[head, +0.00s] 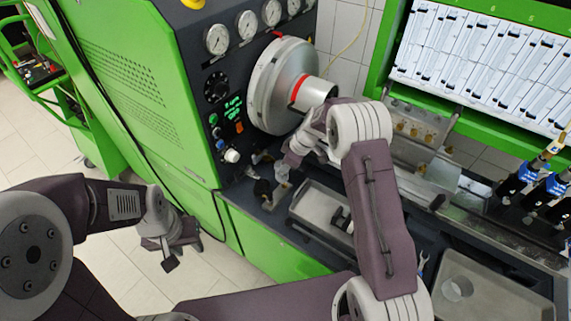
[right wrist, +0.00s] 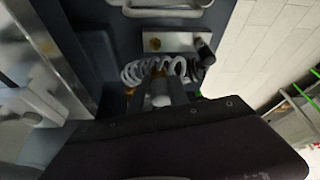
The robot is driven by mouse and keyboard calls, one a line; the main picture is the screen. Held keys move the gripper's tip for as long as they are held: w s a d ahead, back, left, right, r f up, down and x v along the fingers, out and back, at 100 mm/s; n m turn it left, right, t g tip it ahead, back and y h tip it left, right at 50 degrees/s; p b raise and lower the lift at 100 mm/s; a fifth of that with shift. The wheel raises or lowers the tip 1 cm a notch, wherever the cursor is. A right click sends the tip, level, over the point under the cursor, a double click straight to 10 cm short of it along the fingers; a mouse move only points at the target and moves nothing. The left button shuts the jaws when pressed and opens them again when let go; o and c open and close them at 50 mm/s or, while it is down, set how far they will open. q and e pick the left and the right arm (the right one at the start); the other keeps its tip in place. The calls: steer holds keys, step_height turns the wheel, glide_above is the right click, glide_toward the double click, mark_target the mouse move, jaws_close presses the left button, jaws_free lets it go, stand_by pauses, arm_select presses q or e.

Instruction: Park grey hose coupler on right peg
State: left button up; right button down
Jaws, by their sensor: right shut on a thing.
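My right gripper (head: 285,168) is low in front of the bench's control panel in the head view. In the right wrist view, the right gripper (right wrist: 165,92) is shut on a small part with a brass-coloured end, taken as the grey hose coupler (right wrist: 160,97); the fingers hide most of it. A grey coiled hose (right wrist: 135,72) loops beside the fingers. Ahead is a metal plate with a bare brass peg (right wrist: 155,44) and, to its right, a dark fitting (right wrist: 205,52). My left gripper (head: 169,256) hangs over the floor, away from the bench; its opening is unclear.
The large round drum (head: 275,85) is just above my right gripper. A metal tray (head: 318,205) lies right of it in the bench top. Injectors (head: 515,185) stand at the far right. The floor (head: 130,265) around my left gripper is clear.

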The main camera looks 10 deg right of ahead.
steer(key=shift+f+b, duration=0.35)
steer(key=shift+f, duration=0.5)
step_height(320, 180, down, 3)
steer(key=shift+r+b, duration=0.1)
steer(key=shift+b, duration=0.95)
steer(key=shift+f, duration=0.2)
steer(key=shift+r, duration=0.1)
steer(key=shift+b, duration=0.3)
steer(key=shift+b, duration=0.35)
steer(key=shift+f+b, duration=0.25)
steer(key=shift+b, duration=0.15)
